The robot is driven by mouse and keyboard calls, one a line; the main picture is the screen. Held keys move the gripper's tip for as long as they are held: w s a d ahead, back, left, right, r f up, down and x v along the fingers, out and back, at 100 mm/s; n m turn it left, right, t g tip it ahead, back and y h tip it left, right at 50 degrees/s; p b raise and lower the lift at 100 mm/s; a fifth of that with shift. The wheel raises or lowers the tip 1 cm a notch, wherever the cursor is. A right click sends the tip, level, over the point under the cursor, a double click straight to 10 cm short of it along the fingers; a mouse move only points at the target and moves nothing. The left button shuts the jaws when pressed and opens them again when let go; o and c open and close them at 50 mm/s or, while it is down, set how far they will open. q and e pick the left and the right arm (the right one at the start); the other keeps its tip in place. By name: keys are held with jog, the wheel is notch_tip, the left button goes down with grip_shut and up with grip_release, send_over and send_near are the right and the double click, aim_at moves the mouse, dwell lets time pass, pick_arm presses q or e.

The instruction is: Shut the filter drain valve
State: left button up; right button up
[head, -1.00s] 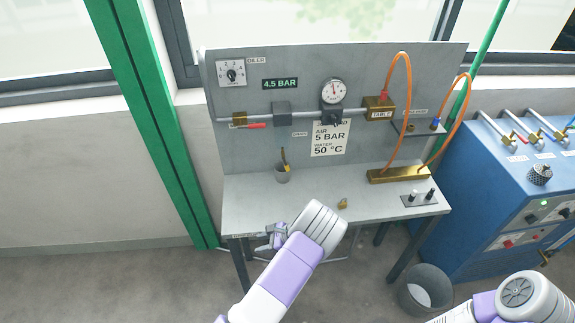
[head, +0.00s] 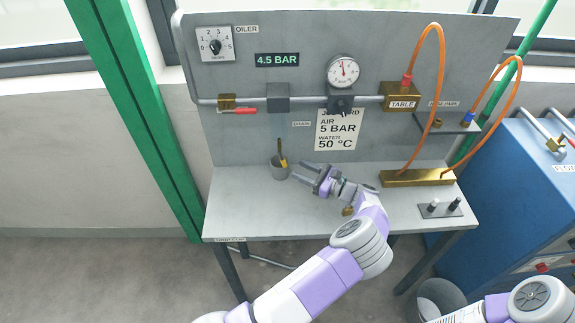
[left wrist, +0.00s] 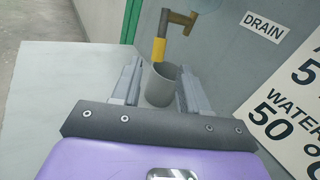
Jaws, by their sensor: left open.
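The filter drain valve shows as a brass piece with a yellow-sleeved handle (head: 283,158), just above and in front of a small grey cup (head: 279,172) on the bench. In the left wrist view the yellow handle (left wrist: 158,50) hangs down from the brass body (left wrist: 180,18), over the cup (left wrist: 160,86). A DRAIN label (head: 301,124) is on the panel to its right. My left gripper (head: 299,171) is open and empty, just right of the cup, fingers pointing towards it. In the wrist view the cup and handle show between the fingers. My right gripper is out of view.
The grey panel carries a pipe with a red-handled valve (head: 238,111), a filter block (head: 278,98), a gauge (head: 343,71) and orange hoses (head: 440,80). A brass manifold (head: 418,178) lies on the bench at right. The bench's left part is clear.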

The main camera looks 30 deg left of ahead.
aim_at(286, 164)
pick_arm(q)
jog(key=a, duration=0.7)
jog(key=shift+a+r+b, duration=0.1)
jog(key=shift+a+b, duration=0.1)
jog(key=shift+b, duration=0.1)
grip_shut()
